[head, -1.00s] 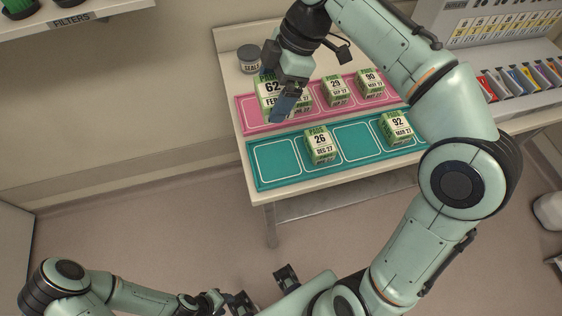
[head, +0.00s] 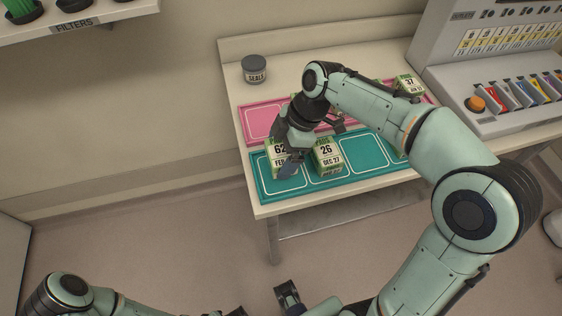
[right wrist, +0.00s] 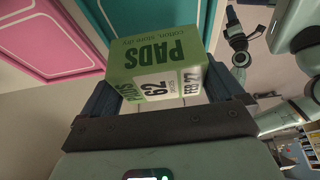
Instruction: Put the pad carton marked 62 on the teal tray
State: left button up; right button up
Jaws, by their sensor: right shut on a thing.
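The pad carton marked 62 (head: 279,150), green and white, is in my right gripper (head: 286,160), which is shut on it. It shows over the leftmost cell of the teal tray (head: 262,188), left of the carton marked 26 (head: 327,158). Whether it touches the tray I cannot tell. In the right wrist view the carton (right wrist: 158,68) sits between both fingers, with the teal tray (right wrist: 128,18) behind it at upper left.
The pink tray (head: 258,122) lies behind the teal one, its cartons mostly hidden by my right arm. A carton marked 37 (head: 408,84) stands at the back right. A grey jar (head: 254,69) stands at the back left. A dispenser unit (head: 500,70) is on the right.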

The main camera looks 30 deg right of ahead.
aim_at(281, 161)
jog(key=shift+f+b, duration=0.3)
jog(key=shift+f, duration=1.8)
jog(key=shift+f, duration=0.1)
jog(key=o, duration=0.8)
jog(key=shift+f, duration=0.1)
jog(key=shift+r, duration=0.4)
jog(key=p+v, duration=0.1)
jog(key=v, duration=1)
jog(key=shift+d+r+p, duration=0.2)
jog(key=shift+r+p, duration=0.1)
jog(key=shift+p, duration=0.05)
